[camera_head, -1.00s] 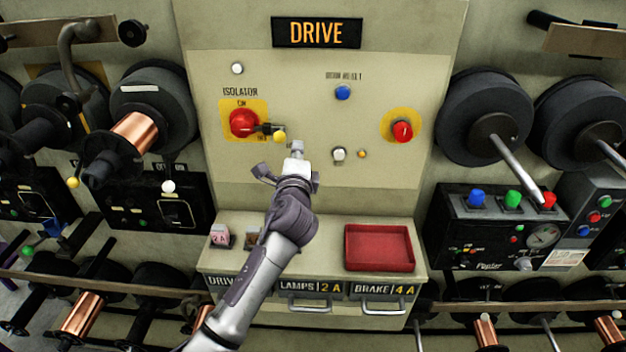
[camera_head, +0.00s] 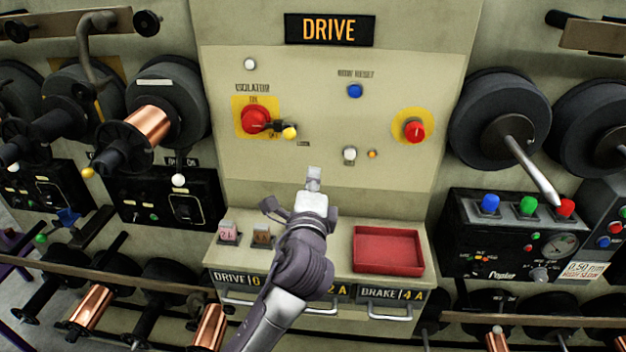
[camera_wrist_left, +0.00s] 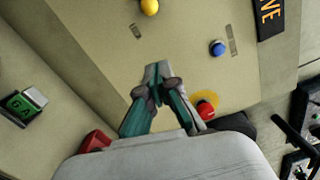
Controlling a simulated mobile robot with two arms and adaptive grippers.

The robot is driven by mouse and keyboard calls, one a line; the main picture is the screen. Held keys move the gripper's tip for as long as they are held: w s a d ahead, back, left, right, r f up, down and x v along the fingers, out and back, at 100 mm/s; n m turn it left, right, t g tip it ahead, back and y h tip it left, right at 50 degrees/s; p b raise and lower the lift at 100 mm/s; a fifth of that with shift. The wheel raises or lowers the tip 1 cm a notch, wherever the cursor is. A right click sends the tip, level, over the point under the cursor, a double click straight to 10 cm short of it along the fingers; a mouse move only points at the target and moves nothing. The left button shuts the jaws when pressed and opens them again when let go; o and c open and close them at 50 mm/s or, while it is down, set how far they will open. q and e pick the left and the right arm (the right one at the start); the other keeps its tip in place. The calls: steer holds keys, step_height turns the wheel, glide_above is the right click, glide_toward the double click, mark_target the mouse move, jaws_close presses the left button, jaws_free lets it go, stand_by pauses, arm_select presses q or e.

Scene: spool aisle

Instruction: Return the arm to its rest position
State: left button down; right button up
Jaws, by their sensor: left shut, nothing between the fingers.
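My left gripper (camera_head: 313,180) is in front of the lower part of the cream DRIVE panel (camera_head: 225,150), above the shelf and left of the red tray. Its fingers are shut with nothing between them, which the left wrist view also shows (camera_wrist_left: 153,75). My left arm reaches up from the bottom of the head view. My right gripper is not in view.
The panel carries a red isolator knob (camera_head: 255,119), a blue button (camera_head: 355,91) and a red knob on yellow (camera_head: 414,130). Below are a red tray (camera_head: 388,231) and labelled drawers with handles. Wire spools (camera_head: 148,126) and black control boxes (camera_head: 525,245) flank both sides.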

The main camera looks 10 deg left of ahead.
arm_select(q)
steer(key=s+a+f+n+g, duration=0.45)
steer(key=s+f, duration=0.25)
steer(key=f, duration=0.3)
steer(key=s+a+f+n+g, duration=0.4)
steer(key=s+a+f+n, duration=0.15)
steer(key=f, duration=0.35)
steer(key=s+a+f+n+g+h, duration=0.1)
steer(key=s+a+f+n+g, duration=0.2)
steer(key=s, duration=0.8)
steer(key=s+a+f+n+g, duration=0.1)
steer(key=s+f+n+g, duration=0.35)
steer(key=s, duration=0.65)
step_height(320, 180, down, 27)
steer(key=s, duration=0.2)
steer(key=s+a+f+g, duration=0.1)
steer(key=s+a+f, duration=0.1)
steer(key=s+f, duration=1.4)
steer(key=shift+s+a+f+g, duration=0.15)
steer(key=shift+a+g, duration=0.15)
steer(key=shift+a, duration=0.1)
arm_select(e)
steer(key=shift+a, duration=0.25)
